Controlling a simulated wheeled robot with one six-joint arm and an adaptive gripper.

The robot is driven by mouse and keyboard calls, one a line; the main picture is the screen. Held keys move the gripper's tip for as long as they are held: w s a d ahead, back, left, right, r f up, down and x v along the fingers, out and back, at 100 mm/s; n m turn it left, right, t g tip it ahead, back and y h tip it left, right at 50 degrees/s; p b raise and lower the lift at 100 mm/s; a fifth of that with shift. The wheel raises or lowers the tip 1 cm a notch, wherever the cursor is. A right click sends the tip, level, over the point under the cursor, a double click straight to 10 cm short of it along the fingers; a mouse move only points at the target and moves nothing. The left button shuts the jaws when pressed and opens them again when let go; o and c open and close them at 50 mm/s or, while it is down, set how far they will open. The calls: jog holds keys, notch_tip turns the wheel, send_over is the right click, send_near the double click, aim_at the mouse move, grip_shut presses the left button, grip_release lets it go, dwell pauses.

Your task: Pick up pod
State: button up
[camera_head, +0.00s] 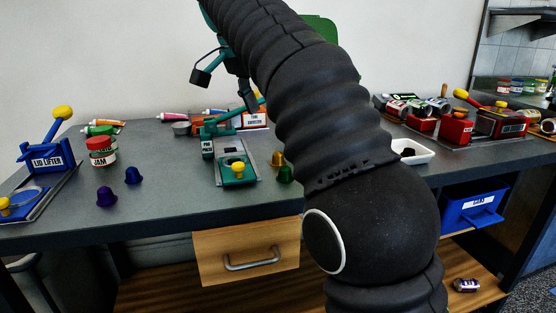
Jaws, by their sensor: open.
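Several small pods stand on the grey counter (60,222). A purple pod (106,197) and a dark blue pod (133,175) are at the left. A gold pod (278,159) and a green pod (285,174) sit close together near the middle, beside my arm. My gripper (225,88) is open above the back of the counter, with its fingers apart and nothing visible between them. It is up and to the right of the purple and blue pods, apart from all the pods. My black arm hides part of the counter.
A blue lid lifter (44,157) and stacked jam jars (101,151) stand at the left. A green pod press (238,168) is in the middle. A white tray (412,151), red devices (455,128) and a blue cans bin (470,205) are at the right. The front left counter is clear.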

jog(key=b, duration=0.1)
send_over(278, 157)
jog(key=s+a, duration=0.1)
jog(key=s, duration=0.1)
notch_tip(278, 157, down, 6)
jog(key=shift+w+a, duration=0.1)
jog(key=shift+w, duration=0.05)
jog(key=shift+a+b+x, duration=0.15)
jog(key=shift+b+x, duration=0.25)
jog(key=shift+x, duration=0.9)
jog(key=shift+a+b+x, duration=0.1)
jog(key=shift+b+x, duration=0.25)
jog(key=shift+x, duration=1)
jog(key=shift+f, duration=0.1)
jog(key=c, duration=0.9)
